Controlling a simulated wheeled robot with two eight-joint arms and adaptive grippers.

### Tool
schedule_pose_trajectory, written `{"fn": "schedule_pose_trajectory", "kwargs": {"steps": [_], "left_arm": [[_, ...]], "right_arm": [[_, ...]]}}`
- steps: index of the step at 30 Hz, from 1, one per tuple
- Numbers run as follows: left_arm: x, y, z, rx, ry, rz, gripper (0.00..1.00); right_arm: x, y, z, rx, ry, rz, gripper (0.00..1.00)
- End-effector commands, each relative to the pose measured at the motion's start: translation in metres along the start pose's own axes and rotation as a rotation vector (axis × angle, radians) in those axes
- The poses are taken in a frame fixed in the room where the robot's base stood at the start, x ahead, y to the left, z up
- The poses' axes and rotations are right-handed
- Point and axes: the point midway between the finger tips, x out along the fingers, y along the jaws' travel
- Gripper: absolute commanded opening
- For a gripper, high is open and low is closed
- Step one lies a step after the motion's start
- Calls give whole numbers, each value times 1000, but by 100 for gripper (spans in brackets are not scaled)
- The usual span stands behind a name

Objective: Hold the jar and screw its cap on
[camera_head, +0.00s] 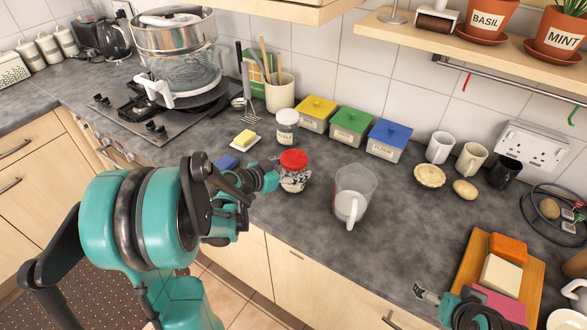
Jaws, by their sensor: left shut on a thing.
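A small glass jar (294,182) with dark and light contents stands on the grey counter, left of the middle. A red cap (293,160) sits on top of its mouth; I cannot tell whether it is threaded on. My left gripper (279,178) comes in from the left and is shut on the jar's side, below the cap. The arm hides part of the counter to the jar's left. My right gripper (425,294) is low at the lower right, well apart from the jar, over the counter's front edge; its fingers are too small to read.
A clear measuring jug (354,196) stands close to the jar's right. A white-lidded jar (287,127) and yellow, green and blue canisters (388,140) stand behind. A wooden board (498,252) with sponges lies at right. Free counter lies between jug and board.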

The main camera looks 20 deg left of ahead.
Motion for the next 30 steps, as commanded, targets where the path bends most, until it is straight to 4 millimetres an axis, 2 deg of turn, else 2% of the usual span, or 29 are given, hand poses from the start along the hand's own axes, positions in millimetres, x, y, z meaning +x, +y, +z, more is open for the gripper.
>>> {"fn": "schedule_pose_trajectory", "kwargs": {"steps": [3,4,6,18,23,30], "left_arm": [[2,0,3,-1,1,0,0],[1,0,3,0,0,0,71],[1,0,2,0,0,0,87],[-1,0,-2,0,0,0,87],[-26,-1,-2,-3,0,-4,87],[-80,-2,-3,-3,0,-5,87]], "right_arm": [[3,0,2,0,0,0,91],[3,0,2,0,0,0,91],[2,0,2,0,0,0,91],[-2,0,-1,0,0,0,91],[-8,0,-5,0,0,0,91],[-20,0,-14,0,0,0,91]]}}
